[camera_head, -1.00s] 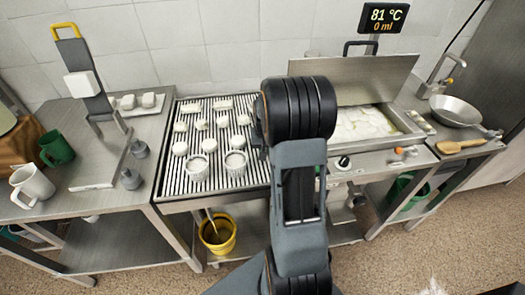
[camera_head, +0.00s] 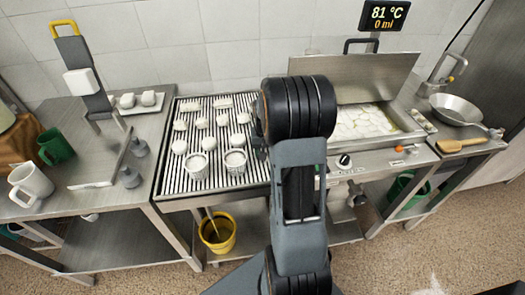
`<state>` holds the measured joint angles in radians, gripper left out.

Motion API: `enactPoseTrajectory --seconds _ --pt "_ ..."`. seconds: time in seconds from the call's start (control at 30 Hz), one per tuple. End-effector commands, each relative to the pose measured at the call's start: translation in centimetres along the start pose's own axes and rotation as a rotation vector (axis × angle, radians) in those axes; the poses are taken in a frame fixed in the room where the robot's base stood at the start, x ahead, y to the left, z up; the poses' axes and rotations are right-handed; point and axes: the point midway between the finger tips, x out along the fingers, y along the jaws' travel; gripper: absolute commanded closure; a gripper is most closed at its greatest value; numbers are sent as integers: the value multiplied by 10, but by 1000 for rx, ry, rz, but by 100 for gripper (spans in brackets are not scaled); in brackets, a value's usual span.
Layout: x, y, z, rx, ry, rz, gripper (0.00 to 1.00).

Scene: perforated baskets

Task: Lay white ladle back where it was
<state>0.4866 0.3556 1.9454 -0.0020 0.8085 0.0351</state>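I cannot make out a white ladle for certain. A thin white piece (camera_head: 92,185) lies flat near the front of the left steel table (camera_head: 60,208), beside a dark narrow bar (camera_head: 122,155); I cannot tell whether it is part of a ladle. A stick-like handle (camera_head: 212,224) leans in a yellow bucket (camera_head: 218,236) on the lower shelf. My arm rises through the middle of the view and hides part of the counter. My gripper is not visible, so its hold does not show.
A ribbed draining top (camera_head: 168,165) holds white pieces and two perforated baskets (camera_head: 196,165). A vat with white pieces (camera_head: 362,122) stands open under a raised lid (camera_head: 355,75). Mugs (camera_head: 30,182) stand left. A pan (camera_head: 456,108) and wooden spoon (camera_head: 462,145) lie right.

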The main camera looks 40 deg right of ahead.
Motion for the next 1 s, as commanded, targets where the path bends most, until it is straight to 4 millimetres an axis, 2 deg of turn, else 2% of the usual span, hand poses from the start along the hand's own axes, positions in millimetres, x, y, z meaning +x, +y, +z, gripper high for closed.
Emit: enactPoseTrajectory --seconds 0.17,0.27,0.7,1.0 --pt "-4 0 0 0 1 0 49" --pt "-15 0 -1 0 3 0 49" --pt "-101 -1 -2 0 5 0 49" --pt "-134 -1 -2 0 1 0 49"
